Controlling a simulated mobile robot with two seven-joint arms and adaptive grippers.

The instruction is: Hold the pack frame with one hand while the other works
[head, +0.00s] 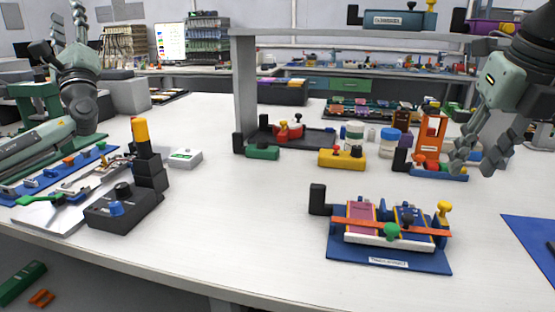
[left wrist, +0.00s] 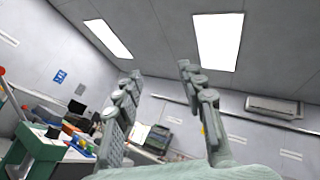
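A blue frame (head: 345,254) with a front label too small to read lies near the table's front edge, right of centre in the head view; it looks like the pack frame. It carries a pink cell (head: 359,214) and a blue cell (head: 412,219), with an orange strip (head: 350,224) across them and green and yellow knobs. My right gripper (head: 478,160) is open and empty, above and behind the frame to the right. My left gripper (head: 68,24) is raised at the far left, fingers up. In the left wrist view it (left wrist: 160,78) is open and empty.
A black control box (head: 120,210) with a dark, yellow-topped post stands at the left. A grey upright (head: 245,90), yellow block (head: 342,158) and orange stand (head: 430,138) are behind the frame. A blue mat (head: 530,238) lies right. The table's middle is clear.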

